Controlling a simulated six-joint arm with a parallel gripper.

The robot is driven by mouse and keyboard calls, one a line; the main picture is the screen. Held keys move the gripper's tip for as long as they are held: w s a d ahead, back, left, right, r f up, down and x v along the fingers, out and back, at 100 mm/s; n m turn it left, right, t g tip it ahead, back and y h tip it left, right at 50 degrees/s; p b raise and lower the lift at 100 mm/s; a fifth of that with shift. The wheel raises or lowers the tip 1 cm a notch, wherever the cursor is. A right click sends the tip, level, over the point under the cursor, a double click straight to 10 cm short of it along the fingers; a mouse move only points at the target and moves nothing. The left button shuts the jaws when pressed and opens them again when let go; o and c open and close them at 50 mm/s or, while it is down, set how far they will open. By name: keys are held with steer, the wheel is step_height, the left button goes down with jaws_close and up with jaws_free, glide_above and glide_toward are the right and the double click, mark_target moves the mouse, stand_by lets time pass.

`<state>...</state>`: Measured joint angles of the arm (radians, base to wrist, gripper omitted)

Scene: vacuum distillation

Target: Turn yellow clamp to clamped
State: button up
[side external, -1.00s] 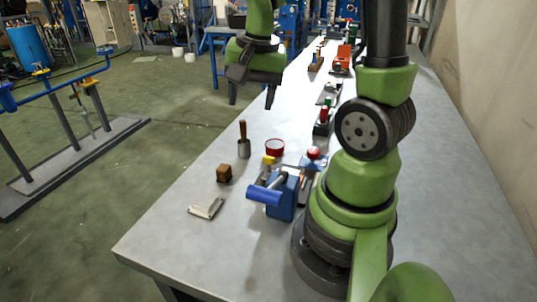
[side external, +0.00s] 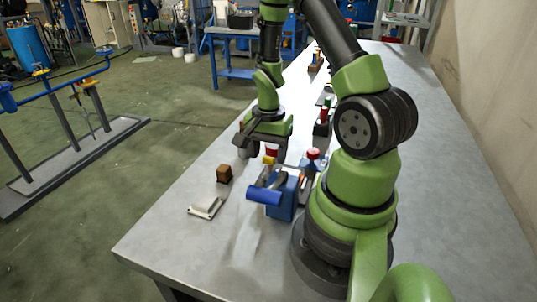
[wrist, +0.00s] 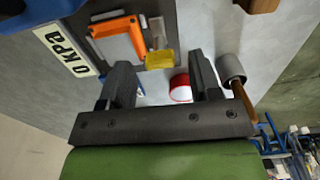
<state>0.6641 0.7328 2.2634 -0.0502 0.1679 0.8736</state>
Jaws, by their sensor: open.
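The yellow clamp (side external: 268,160) is a small yellow piece beside the blue device with a blue roller-like part (side external: 280,195). In the wrist view the yellow clamp (wrist: 160,60) lies by the orange-and-white part, beyond and roughly between my fingertips. My gripper (side external: 264,150) hangs above the table just behind the clamp, fingers pointing down. In the wrist view my gripper (wrist: 160,72) is open, with nothing held between its fingers. I cannot tell the clamp's turn angle.
A red-rimmed white round item (wrist: 180,88) shows between my fingers. A grey cup (wrist: 231,68) with a brown handle stands close to the right finger. A brown block (side external: 224,173) and a flat pale item (side external: 205,208) lie left of the device.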

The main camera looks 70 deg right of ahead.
steer(key=shift+f, duration=0.55)
steer(key=c, duration=0.9)
